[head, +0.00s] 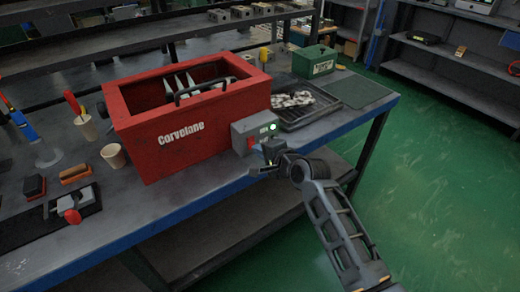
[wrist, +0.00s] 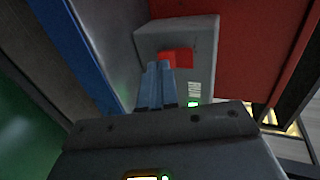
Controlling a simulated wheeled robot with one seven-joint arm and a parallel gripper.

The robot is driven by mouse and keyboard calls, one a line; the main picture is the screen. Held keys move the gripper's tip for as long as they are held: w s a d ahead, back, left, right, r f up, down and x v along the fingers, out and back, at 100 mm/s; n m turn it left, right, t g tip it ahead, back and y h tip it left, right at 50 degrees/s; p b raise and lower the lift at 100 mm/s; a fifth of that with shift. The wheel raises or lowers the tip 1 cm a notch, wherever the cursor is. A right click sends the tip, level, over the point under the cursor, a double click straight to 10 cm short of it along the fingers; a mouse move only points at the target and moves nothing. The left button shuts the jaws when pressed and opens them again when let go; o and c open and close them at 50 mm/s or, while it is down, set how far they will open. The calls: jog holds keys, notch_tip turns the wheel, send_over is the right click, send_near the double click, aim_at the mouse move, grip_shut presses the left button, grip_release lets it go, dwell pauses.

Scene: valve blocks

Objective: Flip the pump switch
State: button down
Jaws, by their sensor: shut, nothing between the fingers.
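The pump switch is a red rocker (head: 250,143) on the front of a grey control box (head: 240,130), with a lit green lamp (head: 273,127) near it. In the wrist view the red switch (wrist: 178,58) shows on the grey box (wrist: 200,38), and the green light (wrist: 193,104) glows beside it. My gripper (head: 262,170) is shut and empty just in front of the box. Its closed fingers (wrist: 158,68) point at the switch, their tips overlapping its lower edge in the wrist view. I cannot tell whether they touch it.
The red Corvelane tank (head: 180,150) stands left of the box on the workbench. A dark tray of pale parts (head: 295,103) and a green box (head: 314,62) are to the right. Cups, brushes and a valve fixture lie at left. The green floor at right is clear.

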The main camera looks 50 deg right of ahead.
jog(key=shift+w+f, duration=0.1)
dwell(0.3)
jog(key=b, duration=0.1)
jog(key=f+b, duration=0.1)
jog(key=b, duration=0.1)
jog(key=shift+w+f+t, duration=0.1)
jog(key=shift+w+t, duration=0.2)
jog(key=shift+t, duration=0.1)
jog(key=t+b, duration=0.1)
jog(key=b, duration=0.2)
jog(key=t+b, duration=0.1)
jog(key=b, duration=0.3)
jog(key=shift+w+f+h, duration=0.15)
jog(key=shift+w+h, duration=0.1)
jog(key=shift+h, duration=0.15)
jog(key=shift+t+b, duration=0.5)
jog(key=shift+b, duration=0.45)
jog(key=shift+w, duration=0.1)
